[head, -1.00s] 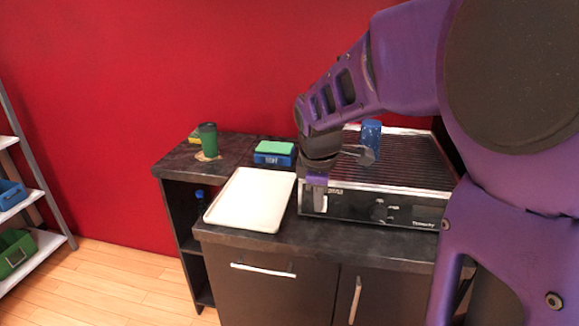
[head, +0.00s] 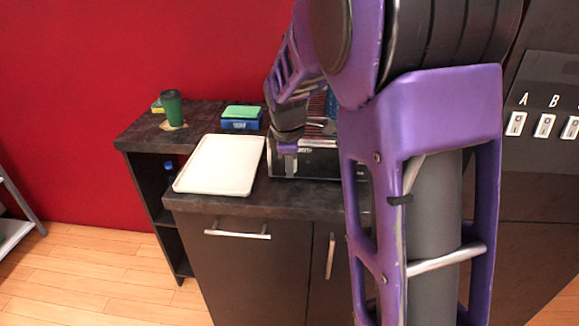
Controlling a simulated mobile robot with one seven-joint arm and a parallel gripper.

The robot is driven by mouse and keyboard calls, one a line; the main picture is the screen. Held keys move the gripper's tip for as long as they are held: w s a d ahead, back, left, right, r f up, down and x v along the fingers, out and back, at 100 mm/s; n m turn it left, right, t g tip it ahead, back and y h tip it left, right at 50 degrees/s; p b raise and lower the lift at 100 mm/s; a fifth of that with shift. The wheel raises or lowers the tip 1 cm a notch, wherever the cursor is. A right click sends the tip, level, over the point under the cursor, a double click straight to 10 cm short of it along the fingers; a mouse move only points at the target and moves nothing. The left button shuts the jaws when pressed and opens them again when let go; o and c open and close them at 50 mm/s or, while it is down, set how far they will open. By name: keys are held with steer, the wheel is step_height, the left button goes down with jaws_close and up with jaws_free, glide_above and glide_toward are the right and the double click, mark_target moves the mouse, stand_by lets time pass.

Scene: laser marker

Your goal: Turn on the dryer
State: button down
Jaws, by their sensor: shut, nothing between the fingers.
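A black and silver machine (head: 312,163), which may be the dryer, stands on the counter. My arm hides most of it, and its knobs do not show now. At the right, a dark panel (head: 545,92) carries white switches, two of them labelled A (head: 516,123) and B (head: 545,125). A further switch (head: 571,127) is at the picture's edge. I cannot tell what they control. My gripper (head: 290,170) points down at the machine's front left, shut and empty. I cannot tell whether it touches the machine.
A white tray (head: 220,165) lies on the counter left of my gripper. A blue scale (head: 241,119) with a green top is behind it. A green cup (head: 173,108) stands at the back left. Cabinet doors with handles (head: 238,233) are below. Wooden floor is free at front left.

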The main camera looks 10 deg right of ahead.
steer(key=shift+w+f+t+b, duration=0.1)
steer(key=shift+f+t+b, duration=0.25)
steer(key=shift+b, duration=0.5)
steer(key=shift+w+d+r, duration=0.1)
steer(key=shift+r, duration=0.25)
steer(key=shift+r+p, duration=0.75)
steer(key=shift+p, duration=0.1)
